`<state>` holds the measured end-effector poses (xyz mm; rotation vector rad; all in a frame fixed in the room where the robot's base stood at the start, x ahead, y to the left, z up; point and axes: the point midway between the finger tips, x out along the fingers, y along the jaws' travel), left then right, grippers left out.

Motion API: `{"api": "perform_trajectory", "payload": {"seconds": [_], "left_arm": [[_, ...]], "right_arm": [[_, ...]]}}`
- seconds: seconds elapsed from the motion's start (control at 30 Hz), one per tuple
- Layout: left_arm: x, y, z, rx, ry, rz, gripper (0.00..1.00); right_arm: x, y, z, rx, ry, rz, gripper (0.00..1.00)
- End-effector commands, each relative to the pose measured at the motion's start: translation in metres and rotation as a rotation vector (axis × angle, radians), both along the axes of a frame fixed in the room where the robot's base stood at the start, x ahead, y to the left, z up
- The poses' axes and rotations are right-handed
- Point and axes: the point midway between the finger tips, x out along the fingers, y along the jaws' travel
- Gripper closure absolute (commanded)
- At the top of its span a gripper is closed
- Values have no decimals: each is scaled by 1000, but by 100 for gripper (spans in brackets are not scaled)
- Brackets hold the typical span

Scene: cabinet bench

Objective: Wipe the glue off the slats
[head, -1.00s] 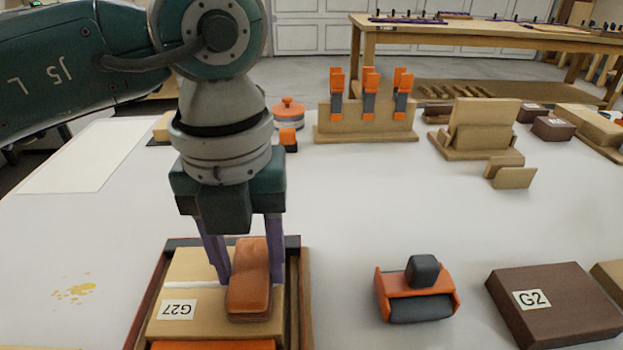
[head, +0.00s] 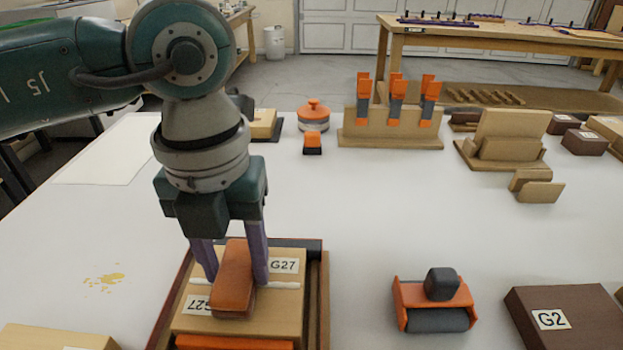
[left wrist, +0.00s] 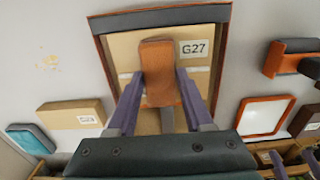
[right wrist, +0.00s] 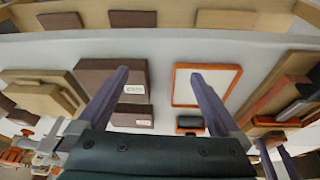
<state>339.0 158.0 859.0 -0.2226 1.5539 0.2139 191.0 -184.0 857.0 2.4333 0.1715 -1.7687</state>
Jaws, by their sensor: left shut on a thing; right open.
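Two pale wooden slats with G27 labels lie edge to edge in a dark-framed tray (head: 318,262); the front one (head: 270,318) and the back one (head: 285,250) show. A white glue line (head: 285,283) runs across at their seam, visible on both sides of the orange-brown wiping block. My left gripper (head: 232,275) is shut on this block (head: 231,290), which stands over the seam and hides the line's middle. In the left wrist view the block (left wrist: 158,72) also covers the seam; whether it touches the slats is unclear. My right gripper (right wrist: 160,74) is open and empty.
An orange roller tool (head: 435,300) and a brown G2 block (head: 568,318) stand right of the tray. Yellow spots (head: 105,280) mark the white table at left. A clamp rack (head: 390,130) and an orange-lidded pot (head: 313,115) stand behind. The table's middle is clear.

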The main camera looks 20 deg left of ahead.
Motion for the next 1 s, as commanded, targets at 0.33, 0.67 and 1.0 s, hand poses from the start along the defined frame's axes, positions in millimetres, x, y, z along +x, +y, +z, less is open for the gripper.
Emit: {"api": "perform_trajectory", "payload": {"seconds": [0.33, 0.67, 1.0], "left_arm": [[-6, 16, -2, 12, 10, 5, 93], [-10, 28, -2, 12, 10, 2, 93], [-15, 45, 0, 10, 9, 4, 93]], "right_arm": [[0, 0, 4, 0, 0, 0, 0], [0, 0, 8, 1, 0, -1, 0], [0, 1, 13, 4, 1, -2, 0]]}}
